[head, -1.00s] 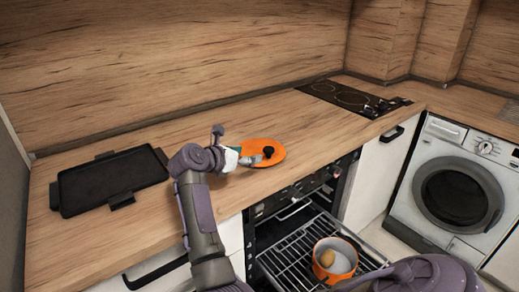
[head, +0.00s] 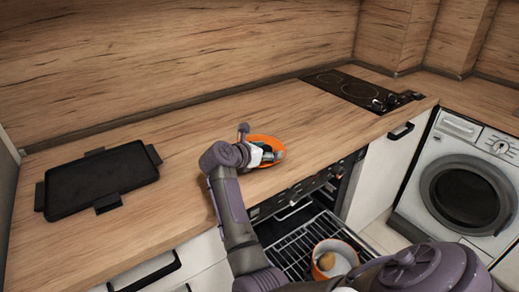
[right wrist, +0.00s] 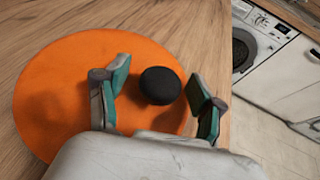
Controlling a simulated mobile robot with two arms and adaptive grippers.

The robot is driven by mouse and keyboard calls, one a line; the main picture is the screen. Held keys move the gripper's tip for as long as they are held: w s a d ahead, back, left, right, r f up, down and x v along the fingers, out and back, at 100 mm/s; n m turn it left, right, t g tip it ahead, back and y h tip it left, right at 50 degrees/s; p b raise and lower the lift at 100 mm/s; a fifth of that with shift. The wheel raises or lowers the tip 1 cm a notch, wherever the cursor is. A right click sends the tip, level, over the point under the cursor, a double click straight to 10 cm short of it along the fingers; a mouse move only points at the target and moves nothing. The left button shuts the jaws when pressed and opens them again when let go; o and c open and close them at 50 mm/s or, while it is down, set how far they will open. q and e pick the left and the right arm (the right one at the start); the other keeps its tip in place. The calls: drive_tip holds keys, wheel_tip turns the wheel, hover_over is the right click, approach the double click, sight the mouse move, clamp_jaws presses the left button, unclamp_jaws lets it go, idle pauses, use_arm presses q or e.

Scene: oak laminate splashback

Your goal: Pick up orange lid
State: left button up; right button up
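The orange lid (head: 264,138) lies flat on the wooden worktop near its front edge, left of the hob. In the right wrist view the lid (right wrist: 55,95) fills the left side, with its round black knob (right wrist: 160,86) upright. My right gripper (head: 270,155) is over the lid in the head view and covers much of it, including most or all of the knob. In the right wrist view its green-padded fingers (right wrist: 160,92) are spread, one on each side of the knob, with gaps visible. My left gripper is not in view.
A black tray (head: 100,180) lies at the worktop's left. The black hob (head: 355,90) is at the back right. Below the front edge, an orange pot (head: 332,258) with a brownish item inside stands on the pulled-out oven rack (head: 290,250). A washing machine (head: 470,190) stands right.

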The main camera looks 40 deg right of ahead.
drive_tip(key=shift+a+r, duration=0.1)
drive_tip(key=shift+a, duration=0.15)
drive_tip(key=shift+c, duration=0.9)
drive_tip(key=shift+s, duration=0.1)
drive_tip(key=shift+c, duration=1.3)
drive_tip(key=shift+d, duration=0.1)
drive_tip(key=c, duration=0.8)
clamp_jaws()
